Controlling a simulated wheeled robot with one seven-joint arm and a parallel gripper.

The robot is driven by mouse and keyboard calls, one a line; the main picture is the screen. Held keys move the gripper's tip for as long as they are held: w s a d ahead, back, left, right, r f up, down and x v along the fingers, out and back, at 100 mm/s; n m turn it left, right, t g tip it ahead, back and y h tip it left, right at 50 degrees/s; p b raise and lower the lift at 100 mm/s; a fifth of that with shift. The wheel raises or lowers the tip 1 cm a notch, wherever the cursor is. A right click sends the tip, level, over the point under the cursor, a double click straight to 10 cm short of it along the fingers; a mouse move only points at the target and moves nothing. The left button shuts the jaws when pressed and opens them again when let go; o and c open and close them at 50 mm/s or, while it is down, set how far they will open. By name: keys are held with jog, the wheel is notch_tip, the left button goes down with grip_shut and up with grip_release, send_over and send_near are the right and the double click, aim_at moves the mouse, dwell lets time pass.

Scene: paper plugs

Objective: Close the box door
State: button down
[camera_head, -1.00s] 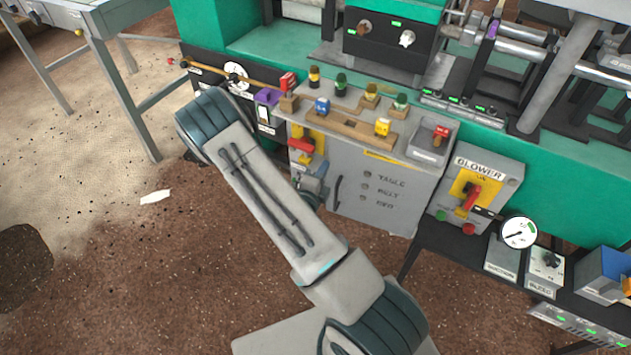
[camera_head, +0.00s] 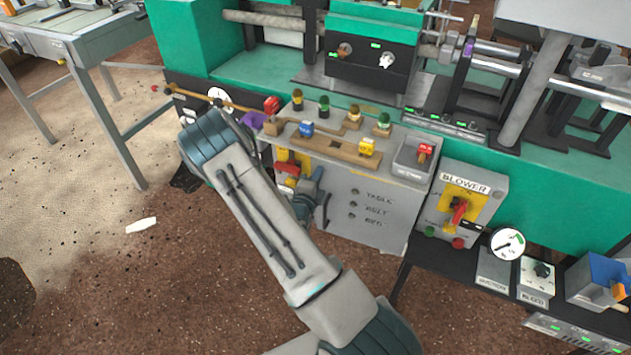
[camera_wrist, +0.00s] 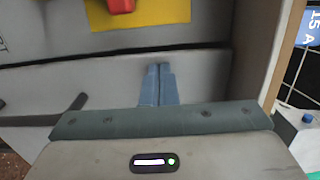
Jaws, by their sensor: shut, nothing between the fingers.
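The box is the grey cabinet (camera_head: 385,228) with the TABLE, BELT and BED labels on its front. Its dark curved handle (camera_head: 326,210) stands at the left of that front, and a dark handle (camera_wrist: 72,112) also shows in the wrist view. My gripper (camera_head: 308,195) is at the cabinet's left side, partly hidden by my arm. In the wrist view its blue fingers (camera_wrist: 157,84) are together and empty, close to a grey panel (camera_wrist: 205,72). I cannot tell whether they touch it. How far the door stands open is not clear.
A red switch on a yellow plate (camera_head: 284,158) is close above my gripper. Several coloured plugs stand on the wooden board (camera_head: 335,152) on top. The blower box (camera_head: 465,205) is to the right. Brown floor lies open at the left.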

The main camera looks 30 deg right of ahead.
jog(key=x, duration=0.1)
jog(key=b+x, duration=0.1)
jog(key=shift+w+d+r, duration=0.2)
jog(key=shift+r, duration=0.05)
